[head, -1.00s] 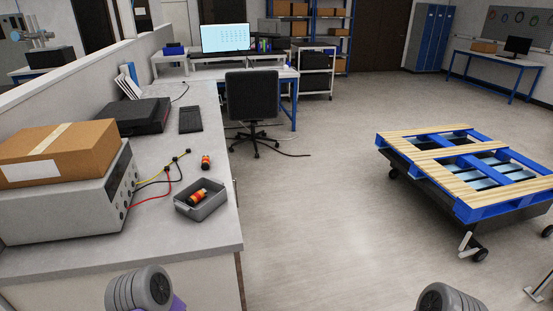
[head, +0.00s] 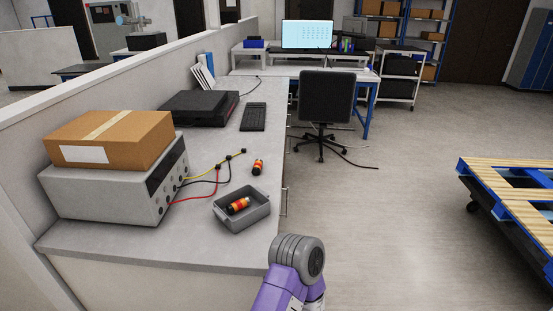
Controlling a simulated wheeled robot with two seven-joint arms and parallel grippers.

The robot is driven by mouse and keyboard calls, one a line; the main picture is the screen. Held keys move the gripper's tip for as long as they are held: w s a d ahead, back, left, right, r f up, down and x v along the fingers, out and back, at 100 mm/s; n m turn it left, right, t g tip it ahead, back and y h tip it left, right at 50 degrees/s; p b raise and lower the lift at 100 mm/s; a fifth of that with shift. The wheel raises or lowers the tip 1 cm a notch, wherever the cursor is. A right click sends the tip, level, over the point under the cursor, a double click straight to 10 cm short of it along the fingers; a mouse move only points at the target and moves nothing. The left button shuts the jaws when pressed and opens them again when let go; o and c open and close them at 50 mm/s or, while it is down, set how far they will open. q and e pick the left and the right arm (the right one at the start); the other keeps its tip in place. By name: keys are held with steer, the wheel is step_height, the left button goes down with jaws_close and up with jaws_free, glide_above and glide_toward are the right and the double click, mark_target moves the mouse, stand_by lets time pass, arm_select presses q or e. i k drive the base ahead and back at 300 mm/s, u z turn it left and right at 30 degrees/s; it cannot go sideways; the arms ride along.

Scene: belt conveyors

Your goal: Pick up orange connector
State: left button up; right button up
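One orange connector (head: 257,167) with dark ends lies on the grey countertop (head: 150,233), behind the grey bin. A second orange connector (head: 238,205) lies inside the small grey open bin (head: 259,213), near its left side. One of my arms, purple with a grey rounded joint, shows at the bottom centre, in front of the counter's right edge. Neither gripper is in view, and nothing touches the connectors.
A grey instrument (head: 115,197) with red, yellow and black leads stands on the left, with a cardboard box (head: 112,139) on top. An office chair (head: 326,100) stands beyond; a pallet cart (head: 515,185) is right.

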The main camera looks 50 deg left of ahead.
mark_target(257, 168)
steer(key=i, duration=2.95)
steer(key=u, duration=3.1)
